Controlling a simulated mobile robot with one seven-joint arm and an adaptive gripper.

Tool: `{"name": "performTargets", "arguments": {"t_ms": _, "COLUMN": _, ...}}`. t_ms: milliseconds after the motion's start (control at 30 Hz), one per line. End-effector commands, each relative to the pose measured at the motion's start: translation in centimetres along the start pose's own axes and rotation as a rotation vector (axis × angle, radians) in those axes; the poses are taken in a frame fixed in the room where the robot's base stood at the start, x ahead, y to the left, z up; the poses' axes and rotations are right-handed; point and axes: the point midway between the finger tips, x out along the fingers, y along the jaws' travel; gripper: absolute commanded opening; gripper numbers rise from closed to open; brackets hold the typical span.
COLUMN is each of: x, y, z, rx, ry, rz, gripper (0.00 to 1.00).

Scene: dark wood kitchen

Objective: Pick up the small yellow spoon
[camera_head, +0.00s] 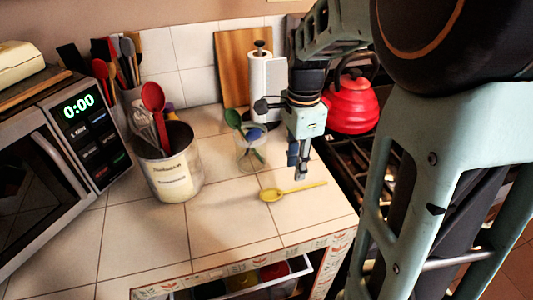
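A small yellow spoon (272,195) lies flat on the tiled countertop (236,219), near its right front part. Its bowl is on the left and its thin handle points right. My gripper (299,176) hangs pointing down just above and behind the handle. A gap seems to show between it and the spoon, but the exact height is hard to judge. The fingers are small and seen edge-on, so I cannot tell whether they are open or shut. Nothing is visibly held.
A metal canister (169,175) with a red spoon and a clear cup (250,152) with green utensils stand left of my gripper. A paper towel roll (266,88) stands behind. A red kettle (352,103) sits on the stove at right. A microwave (60,165) is at left. A drawer below is open.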

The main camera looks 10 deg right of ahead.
Motion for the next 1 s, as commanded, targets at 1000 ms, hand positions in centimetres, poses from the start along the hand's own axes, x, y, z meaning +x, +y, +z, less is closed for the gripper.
{"name": "performTargets", "arguments": {"t_ms": 1000, "x": 6.9, "y": 0.1, "z": 0.3, "rx": -0.002, "ry": 0.001, "rz": -0.002, "gripper": 0.27}}
